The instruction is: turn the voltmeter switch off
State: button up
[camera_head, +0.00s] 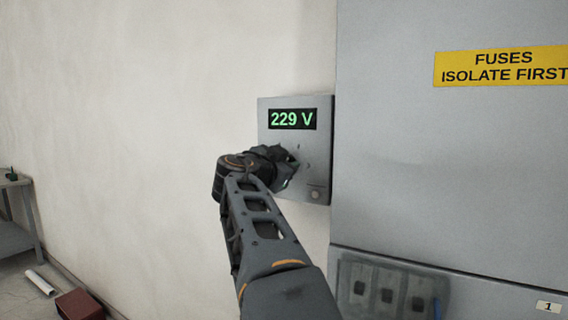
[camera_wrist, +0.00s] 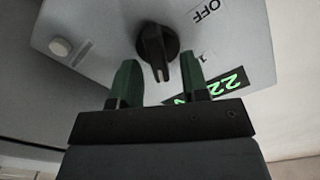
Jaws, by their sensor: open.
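The voltmeter panel (camera_head: 267,135) is a grey box on the wall with a green display (camera_head: 292,119) reading 229 V. In the wrist view the panel (camera_wrist: 105,25) appears turned over, with a black rotary switch knob (camera_wrist: 157,47) and the label OFF (camera_wrist: 207,12). A "1" mark shows near the display (camera_wrist: 228,84). The knob's pointer is not aimed at OFF. My gripper (camera_wrist: 160,75) is open, its two green fingertips on either side of the knob's lower end. Whether they touch it I cannot tell. In the head view my gripper (camera_head: 290,168) covers the knob.
A round pale button (camera_head: 315,194) sits at the panel's lower right; it also shows in the wrist view (camera_wrist: 61,47). A large grey cabinet (camera_head: 440,170) with a yellow fuse sign (camera_head: 503,66) stands to the right. Bare wall (camera_head: 150,110) lies left.

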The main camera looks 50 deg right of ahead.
grip_shut()
jog(key=shift+b, duration=0.3)
jog(key=shift+w+a+f+n+b, duration=0.2)
jog(key=shift+n+b, duration=0.25)
jog(key=shift+n, duration=3.5)
jog(key=shift+w+d+f+n+b, duration=0.1)
jog(key=shift+w+n+b, duration=0.3)
jog(key=shift+n, duration=3.5)
jog(key=shift+w+a+f+n+b, duration=0.15)
jog(key=shift+n+b, duration=0.3)
jog(key=shift+n, duration=3.8)
